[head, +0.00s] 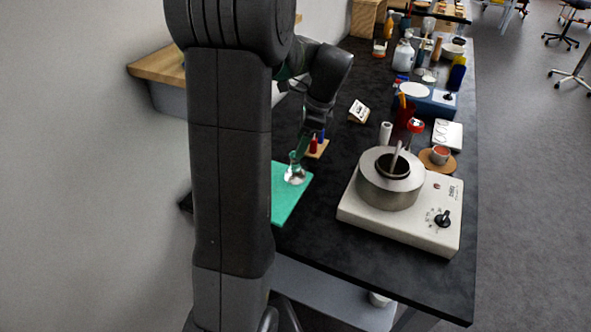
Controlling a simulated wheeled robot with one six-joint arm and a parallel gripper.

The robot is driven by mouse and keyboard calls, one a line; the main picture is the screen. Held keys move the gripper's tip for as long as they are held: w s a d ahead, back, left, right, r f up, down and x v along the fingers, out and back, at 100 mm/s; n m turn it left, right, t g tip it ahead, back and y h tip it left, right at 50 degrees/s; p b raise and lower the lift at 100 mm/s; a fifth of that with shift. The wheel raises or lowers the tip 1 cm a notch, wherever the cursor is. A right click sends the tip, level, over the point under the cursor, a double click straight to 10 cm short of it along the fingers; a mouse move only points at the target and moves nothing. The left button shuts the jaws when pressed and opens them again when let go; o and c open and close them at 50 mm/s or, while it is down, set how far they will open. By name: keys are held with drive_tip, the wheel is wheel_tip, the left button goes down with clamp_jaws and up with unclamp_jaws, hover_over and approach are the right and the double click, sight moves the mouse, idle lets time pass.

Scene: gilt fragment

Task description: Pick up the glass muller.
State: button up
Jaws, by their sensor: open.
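The glass muller (295,172) is a clear, flared piece standing on the right part of a green mat (291,200). The mat lies on the black bench, partly hidden behind my arm. My gripper (299,152) points down at the muller's top from above. It is small and dark in this view. Its fingers look to be around or just above the muller's upper part; I cannot tell whether they touch it. The gripper is open.
Just behind the muller, a small wooden block (318,148) holds red and blue pieces. A hot plate (400,222) with a metal pot (390,186) stands to the right. Bare bench lies between mat and hot plate.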

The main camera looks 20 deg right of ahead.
sight(293, 160)
drive_tip(key=shift+w+a+f, duration=0.15)
drive_tip(key=shift+a+f, duration=0.05)
drive_tip(key=shift+f, duration=0.45)
drive_tip(key=shift+a+f, duration=0.15)
drive_tip(key=shift+f, duration=0.3)
drive_tip(key=x, duration=0.5)
drive_tip(key=shift+p, duration=0.3)
drive_tip(key=shift+c, duration=0.5)
drive_tip(key=c, duration=1.1)
drive_tip(key=shift+r, duration=0.1)
drive_tip(key=shift+c, duration=0.2)
wheel_tip(293, 160, up, 10)
drive_tip(key=shift+f, duration=0.1)
